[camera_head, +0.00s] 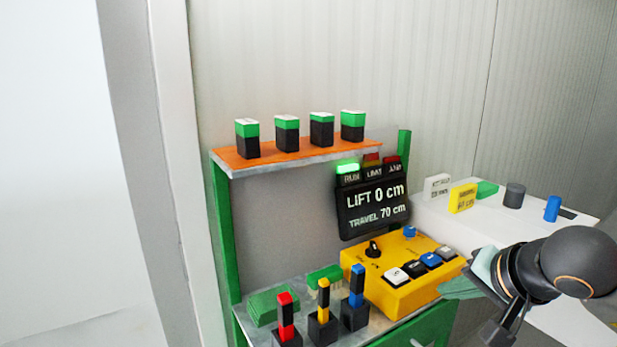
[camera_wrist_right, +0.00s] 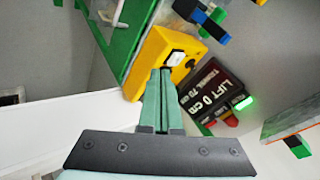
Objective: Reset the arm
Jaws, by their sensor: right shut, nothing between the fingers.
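My right gripper (camera_head: 446,289) comes in from the right of the head view, beside the yellow control box (camera_head: 385,300). In the right wrist view its green fingers (camera_wrist_right: 160,74) are shut and empty. Their tips point at the white button (camera_wrist_right: 176,57) on the yellow box (camera_wrist_right: 143,62); I cannot tell whether they touch. The box carries a black knob (camera_head: 373,249) and a row of white, black, blue and grey buttons. The black display (camera_head: 372,208) reads LIFT 0 cm and TRAVEL 70 cm, with its green RUN lamp (camera_head: 347,168) lit. My left gripper is out of view.
Red (camera_head: 286,318), yellow (camera_head: 322,312) and blue (camera_head: 356,300) handled pieces stand in front of the box. An orange shelf (camera_head: 295,156) holds several green-black blocks. A white table (camera_head: 470,230) at right bears small items, including a blue cylinder (camera_head: 552,208).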

